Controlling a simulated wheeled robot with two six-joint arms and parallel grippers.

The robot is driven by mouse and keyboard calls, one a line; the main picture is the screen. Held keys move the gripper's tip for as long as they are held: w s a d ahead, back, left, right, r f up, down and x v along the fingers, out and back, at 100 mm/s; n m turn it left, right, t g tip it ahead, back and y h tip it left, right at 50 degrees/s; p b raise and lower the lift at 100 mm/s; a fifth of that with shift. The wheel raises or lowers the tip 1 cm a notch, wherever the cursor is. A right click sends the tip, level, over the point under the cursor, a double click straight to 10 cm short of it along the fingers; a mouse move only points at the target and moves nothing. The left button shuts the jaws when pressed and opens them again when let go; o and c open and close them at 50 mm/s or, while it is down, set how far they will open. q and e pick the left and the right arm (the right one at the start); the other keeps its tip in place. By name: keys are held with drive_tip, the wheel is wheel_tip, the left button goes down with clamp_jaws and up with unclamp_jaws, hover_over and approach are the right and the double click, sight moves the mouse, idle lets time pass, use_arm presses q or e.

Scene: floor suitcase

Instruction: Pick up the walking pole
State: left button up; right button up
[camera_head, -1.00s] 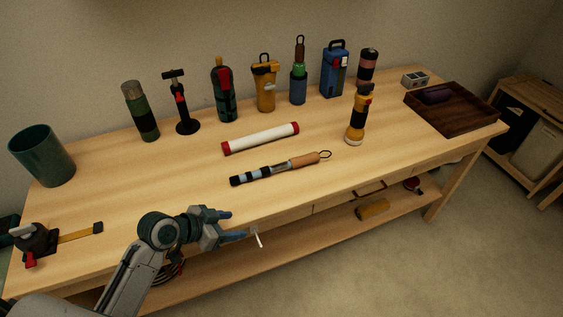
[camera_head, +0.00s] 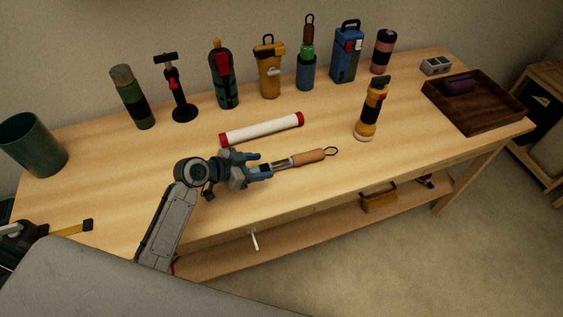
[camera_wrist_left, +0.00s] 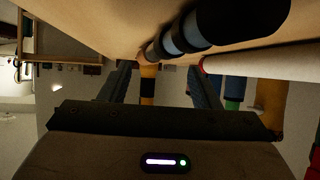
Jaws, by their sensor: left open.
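The walking pole (camera_head: 300,159) is collapsed and lies on the workbench, with a cork-coloured handle and a dark wrist loop toward the right. My left gripper hides its banded left part in the head view. In the left wrist view, its black and pale blue banded shaft (camera_wrist_left: 190,35) runs close to the lens along the bench surface. My left gripper (camera_head: 263,165) is open, just above the pole's shaft. In the wrist view its two fingers (camera_wrist_left: 163,80) are apart, and the pole shows above them in the picture, not clearly between them.
A white tube with red ends (camera_head: 262,128) lies just behind the pole. A yellow-black flashlight (camera_head: 372,108) stands to the right, and a wooden tray (camera_head: 492,117) is beyond it. Bottles and tools line the back. Bare bench (camera_head: 110,170) lies left of my gripper.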

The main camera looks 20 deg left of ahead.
sight(273, 165)
use_arm(q)
drive_tip(key=shift+w+d+f, duration=0.1)
drive_tip(key=shift+w+d, duration=0.05)
drive_tip(key=shift+w, duration=0.05)
drive_tip(key=shift+p+x, duration=0.7)
drive_tip(key=shift+x, duration=1.4)
drive_tip(key=shift+w+d+f+p, duration=0.15)
drive_tip(key=shift+w+f+p, duration=0.05)
drive_tip(key=shift+f+p, duration=0.1)
drive_tip(key=shift+c, duration=0.7)
drive_tip(key=c, duration=1.1)
drive_tip(key=shift+s, duration=0.1)
use_arm(e)
drive_tip(key=shift+w+a+r, duration=0.15)
drive_tip(key=shift+w+r, duration=0.8)
